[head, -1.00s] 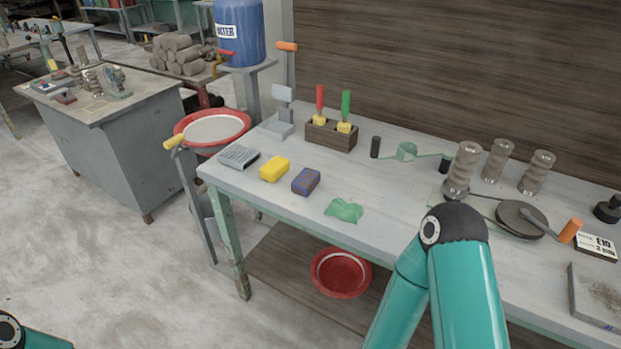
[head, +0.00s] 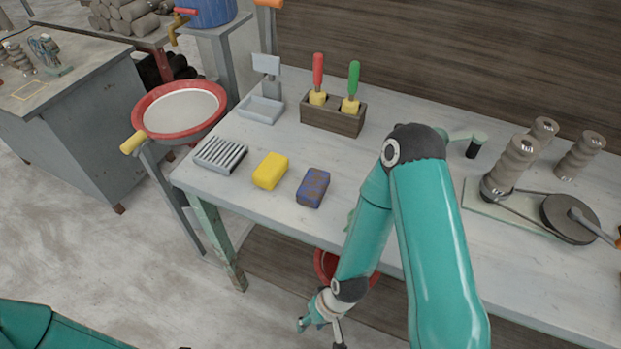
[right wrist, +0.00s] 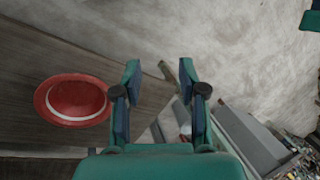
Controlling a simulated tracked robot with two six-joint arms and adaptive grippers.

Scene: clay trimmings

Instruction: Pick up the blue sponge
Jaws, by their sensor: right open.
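The blue sponge (head: 313,187), with brownish stains, lies on the grey table (head: 240,199) near its front edge, to the right of a yellow sponge (head: 270,171). My right gripper (head: 321,326) is low in front of the table edge, below and apart from the blue sponge. In the right wrist view my right gripper (right wrist: 161,88) is open with nothing between its fingers, and the sponge does not show there. My left gripper is not in view; only part of my left arm shows at the lower left.
A ridged grey dish (head: 220,154) sits left of the yellow sponge. A wooden tool block (head: 333,116) stands behind. My right arm hides part of a green cloth (head: 350,218). A red basin (right wrist: 77,101) is on the lower shelf.

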